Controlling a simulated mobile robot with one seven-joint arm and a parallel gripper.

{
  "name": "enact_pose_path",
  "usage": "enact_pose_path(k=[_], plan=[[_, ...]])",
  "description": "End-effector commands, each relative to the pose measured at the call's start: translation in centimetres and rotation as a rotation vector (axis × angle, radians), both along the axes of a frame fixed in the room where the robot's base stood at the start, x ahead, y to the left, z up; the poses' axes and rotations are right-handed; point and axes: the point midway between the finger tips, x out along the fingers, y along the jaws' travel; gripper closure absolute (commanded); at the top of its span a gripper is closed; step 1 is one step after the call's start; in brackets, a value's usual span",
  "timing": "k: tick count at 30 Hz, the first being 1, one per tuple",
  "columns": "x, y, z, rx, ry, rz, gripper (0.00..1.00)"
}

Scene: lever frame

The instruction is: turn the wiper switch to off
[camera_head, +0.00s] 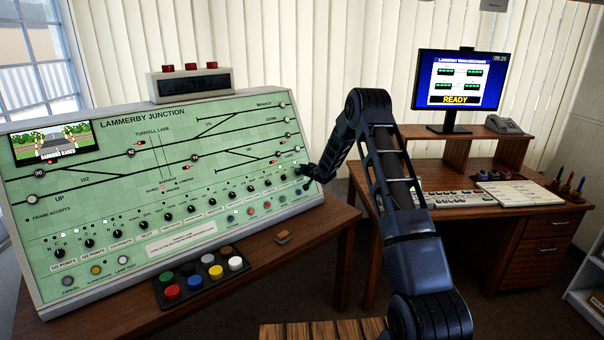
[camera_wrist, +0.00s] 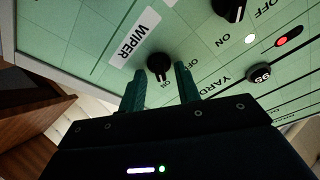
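The wiper switch (camera_wrist: 159,62) is a round black knob on the green panel (camera_head: 110,215), beside a white WIPER label (camera_wrist: 135,38) in the wrist view. Its white mark appears to point toward the ON lettering, with OFF off to the right. My gripper (camera_wrist: 161,72) is open, its two green fingers pointing at the panel, one on each side of the knob in this view. I cannot tell whether they touch it. In the head view, my gripper (camera_head: 303,180) is at the panel's right end, where it and my arm hide part of the surface.
Another black knob (camera_wrist: 231,9), a red light (camera_wrist: 289,36) and a round button marked 95 (camera_wrist: 259,74) are near the wiper switch. A button box (camera_head: 202,276) lies on the panel's wooden desk. A second desk with a monitor (camera_head: 457,80) stands at right.

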Motion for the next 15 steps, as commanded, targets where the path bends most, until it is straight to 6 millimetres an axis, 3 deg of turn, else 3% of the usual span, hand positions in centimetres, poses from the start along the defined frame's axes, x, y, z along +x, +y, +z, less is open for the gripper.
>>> enact_pose_path(k=[3, 8, 15], plan=[[-0.01, -0.02, 0.02, 0.0, 0.0, 0.0, 0.67], [-0.01, -0.02, 0.03, 0.0, 0.0, 0.0, 0.96], [-0.02, -0.07, 0.02, -0.011, -0.007, 0.006, 0.96]])
